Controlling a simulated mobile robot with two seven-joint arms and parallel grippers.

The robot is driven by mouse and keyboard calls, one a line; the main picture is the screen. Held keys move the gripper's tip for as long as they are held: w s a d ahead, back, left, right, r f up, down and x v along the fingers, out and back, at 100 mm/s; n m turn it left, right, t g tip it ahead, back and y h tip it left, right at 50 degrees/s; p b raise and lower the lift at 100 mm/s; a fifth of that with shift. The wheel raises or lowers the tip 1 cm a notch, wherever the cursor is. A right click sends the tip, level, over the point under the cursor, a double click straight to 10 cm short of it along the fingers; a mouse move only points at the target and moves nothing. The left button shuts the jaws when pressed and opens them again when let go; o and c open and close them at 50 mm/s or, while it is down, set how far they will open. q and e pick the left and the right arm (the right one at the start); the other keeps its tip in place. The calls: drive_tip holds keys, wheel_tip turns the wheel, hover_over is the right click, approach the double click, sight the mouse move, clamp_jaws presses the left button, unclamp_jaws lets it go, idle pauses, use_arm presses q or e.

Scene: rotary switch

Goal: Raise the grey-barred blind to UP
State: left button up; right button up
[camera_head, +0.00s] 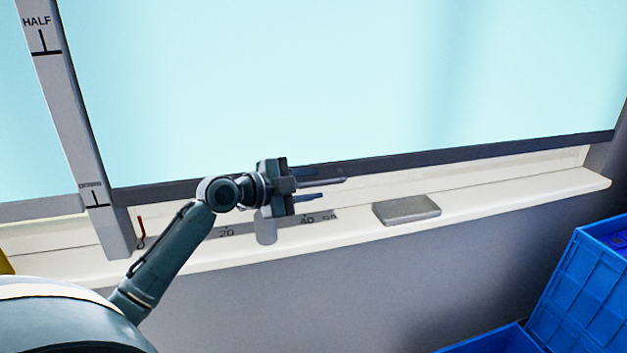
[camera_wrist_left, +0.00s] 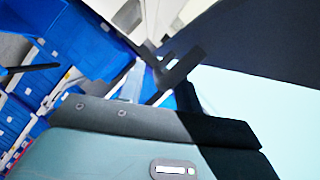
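The light cyan window area (camera_head: 330,80) fills the back of the head view, with a dark grey bar (camera_head: 400,162) along its bottom. I cannot tell whether this bar is the blind's or the window frame's. A grey post (camera_head: 72,100) at left carries a HALF mark and a smaller, hard-to-read mark below it; no UP mark shows. My left gripper (camera_head: 332,188) is open and empty above the sill, right of the cylinder. My right gripper is out of view.
A flat grey block (camera_head: 406,210) lies on the white sill (camera_head: 500,205), right of my gripper. A small red thing (camera_head: 141,229) is beside the post. Blue crates (camera_head: 580,290) stand at lower right; they also show in the left wrist view (camera_wrist_left: 85,45).

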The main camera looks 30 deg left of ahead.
use_arm(q)
drive_tip(key=shift+w+d+f, duration=0.1)
drive_tip(key=shift+w+d, duration=0.15)
drive_tip(key=shift+w, duration=0.35)
drive_tip(key=shift+c, duration=0.5)
clamp_jaws()
